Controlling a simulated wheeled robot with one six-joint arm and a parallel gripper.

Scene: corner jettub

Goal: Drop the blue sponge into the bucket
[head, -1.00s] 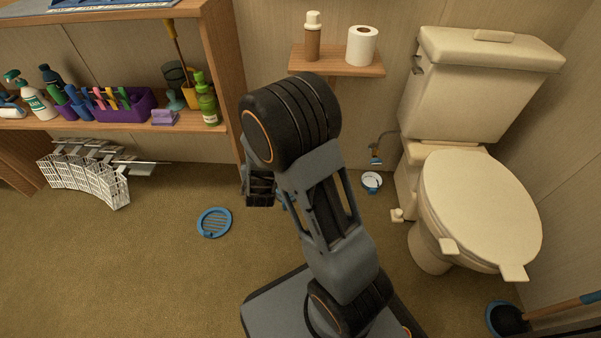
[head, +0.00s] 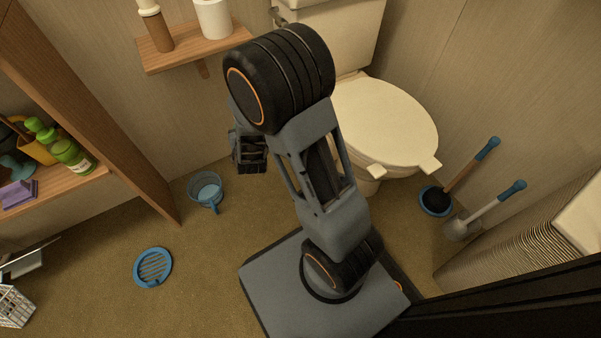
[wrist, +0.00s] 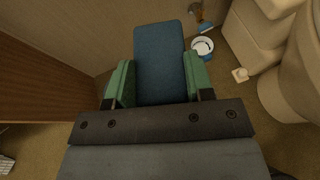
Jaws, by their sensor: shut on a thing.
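The blue sponge (wrist: 160,50) is held between the two green fingers of my gripper (wrist: 159,77) in the wrist view, sticking out beyond the fingertips. In the head view my gripper (head: 250,160) hangs below the black arm joint, and the sponge cannot be made out there. A blue round container with a handle, which looks like the bucket (head: 206,191), stands on the floor against the wall. In the head view it is a little left of and below my gripper. I cannot make it out in the wrist view.
A wooden shelf unit (head: 95,100) with bottles stands left. A blue round grate (head: 153,267) lies on the floor. A small wall shelf (head: 195,48) is above, and the toilet (head: 385,125) is to the right. A white dish with blue (wrist: 202,46) is beyond the sponge.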

